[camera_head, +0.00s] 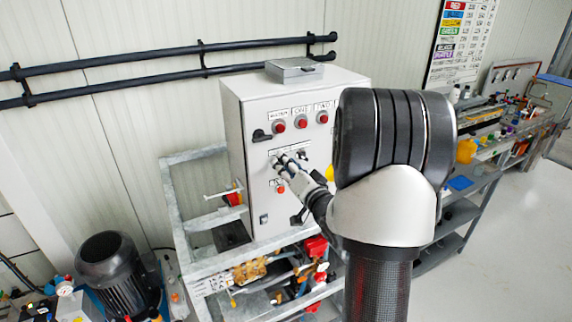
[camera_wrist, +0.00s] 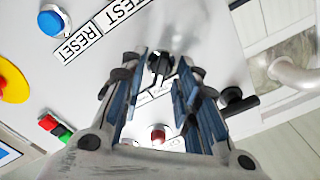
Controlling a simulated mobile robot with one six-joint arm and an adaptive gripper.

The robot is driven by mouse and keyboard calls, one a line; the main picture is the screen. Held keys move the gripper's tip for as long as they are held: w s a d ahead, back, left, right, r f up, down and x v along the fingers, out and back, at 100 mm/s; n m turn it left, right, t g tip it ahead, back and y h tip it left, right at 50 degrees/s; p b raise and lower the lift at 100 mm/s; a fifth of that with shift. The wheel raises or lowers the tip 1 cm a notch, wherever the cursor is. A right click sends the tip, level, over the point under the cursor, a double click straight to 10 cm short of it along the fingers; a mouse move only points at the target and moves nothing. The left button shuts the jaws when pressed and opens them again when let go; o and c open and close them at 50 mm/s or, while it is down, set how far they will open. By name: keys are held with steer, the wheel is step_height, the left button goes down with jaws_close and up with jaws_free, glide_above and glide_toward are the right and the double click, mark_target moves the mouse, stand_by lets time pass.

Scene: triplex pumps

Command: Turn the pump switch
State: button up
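A grey control cabinet (camera_head: 245,170) carries several switches and red lamps on its front. My gripper (camera_head: 284,163) is at the middle row of the panel in the head view and covers part of that row. In the wrist view my gripper (camera_wrist: 162,66) is open, with its two blue-padded fingers apart. A black switch knob (camera_wrist: 160,64) shows between the fingertips, with a visible gap on each side. I cannot tell how deep the fingertips reach around it. Which switch is the pump's I cannot read.
In the wrist view, another black switch (camera_wrist: 238,102) is close to the right finger, and a red lamp (camera_wrist: 158,133) shows between the fingers. A blue button (camera_wrist: 53,21) is at upper left. In the head view, a metal frame (camera_head: 195,215) surrounds the cabinet; a motor (camera_head: 115,270) stands left.

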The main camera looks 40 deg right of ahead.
steer(key=shift+w, duration=0.2)
steer(key=shift+c, duration=0.5)
jaws_close()
